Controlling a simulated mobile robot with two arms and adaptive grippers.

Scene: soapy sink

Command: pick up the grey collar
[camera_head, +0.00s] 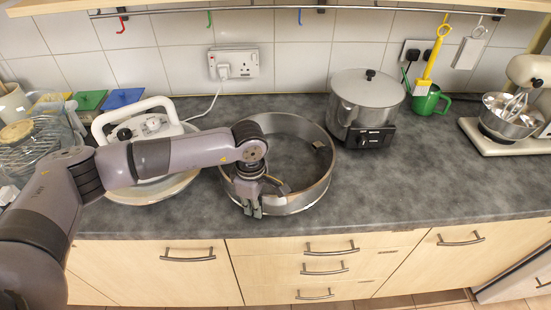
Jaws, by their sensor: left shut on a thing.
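The grey collar (318,187) is a wide, open metal ring standing on the dark countertop near its front edge. A small clip or block shows on its inner wall at the right. My left gripper (256,207) reaches over the ring from the left and is shut on its front-left rim, pointing down. Part of the rim there is hidden by the fingers. I cannot tell whether the ring is lifted off the counter. My right gripper is not in view.
A steel pot on a black base (367,105) stands close to the ring's right. A white appliance (144,125) stands to the left, partly behind my arm. A green mug (428,101) and a stand mixer (508,125) are farther right. The front right counter (420,180) is clear.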

